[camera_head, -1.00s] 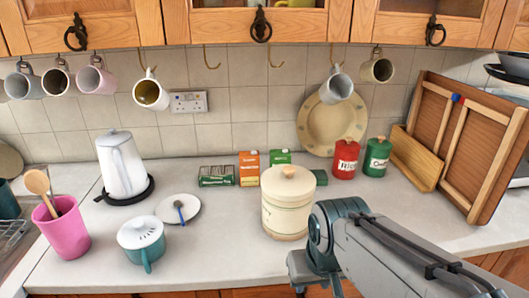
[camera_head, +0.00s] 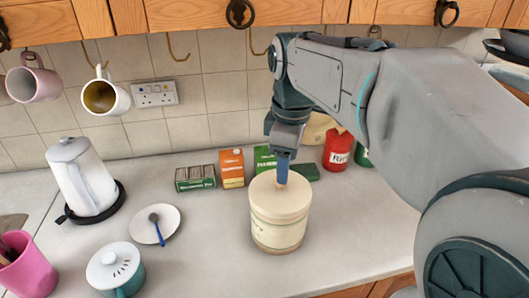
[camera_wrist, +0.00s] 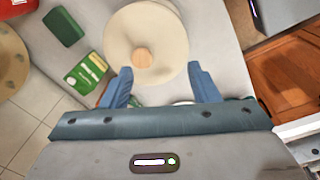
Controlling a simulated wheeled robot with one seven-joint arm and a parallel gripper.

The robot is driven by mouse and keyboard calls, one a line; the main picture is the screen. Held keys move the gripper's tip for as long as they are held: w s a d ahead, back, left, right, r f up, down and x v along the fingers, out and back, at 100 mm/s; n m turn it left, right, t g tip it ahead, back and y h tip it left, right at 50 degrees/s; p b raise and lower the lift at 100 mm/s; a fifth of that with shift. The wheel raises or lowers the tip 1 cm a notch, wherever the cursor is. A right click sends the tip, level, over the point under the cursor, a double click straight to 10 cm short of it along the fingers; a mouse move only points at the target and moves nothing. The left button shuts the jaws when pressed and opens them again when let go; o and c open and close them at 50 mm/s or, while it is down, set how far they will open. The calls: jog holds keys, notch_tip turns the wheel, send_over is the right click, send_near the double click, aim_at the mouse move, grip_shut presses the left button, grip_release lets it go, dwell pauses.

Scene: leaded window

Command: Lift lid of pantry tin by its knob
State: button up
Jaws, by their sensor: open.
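The cream pantry tin (camera_head: 278,232) stands upright on the worktop in the head view. Its round cream lid (camera_head: 292,203) is on it. In the wrist view I look down on the lid (camera_wrist: 172,30) and its small wooden knob (camera_wrist: 142,58). My gripper (camera_head: 283,178) points down over the lid and hides most of the knob in the head view. In the wrist view my gripper (camera_wrist: 160,70) is open, its blue fingers apart. The knob shows just beyond the fingertips, nearer the left one, with nothing held.
Behind the tin stand an orange box (camera_head: 232,168), a green box (camera_head: 264,160) and a red canister (camera_head: 338,150). A white jug (camera_head: 82,178), a plate with a spoon (camera_head: 168,217) and a teal pot (camera_head: 116,268) stand to the left. Mugs hang above.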

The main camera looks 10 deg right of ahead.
jog(key=w+r+n+p, duration=0.1)
jog(key=w+r+n, duration=0.3)
jog(key=r+n, duration=0.1)
jog(key=n+g, duration=0.1)
send_near(272, 199)
jog(key=w+d, duration=0.3)
jog(key=shift+f, duration=0.15)
jog(key=shift+a+f+p, duration=0.15)
jog(key=shift+f+p, duration=0.5)
jog(key=shift+f, duration=2.15)
jog(key=c, duration=1.1)
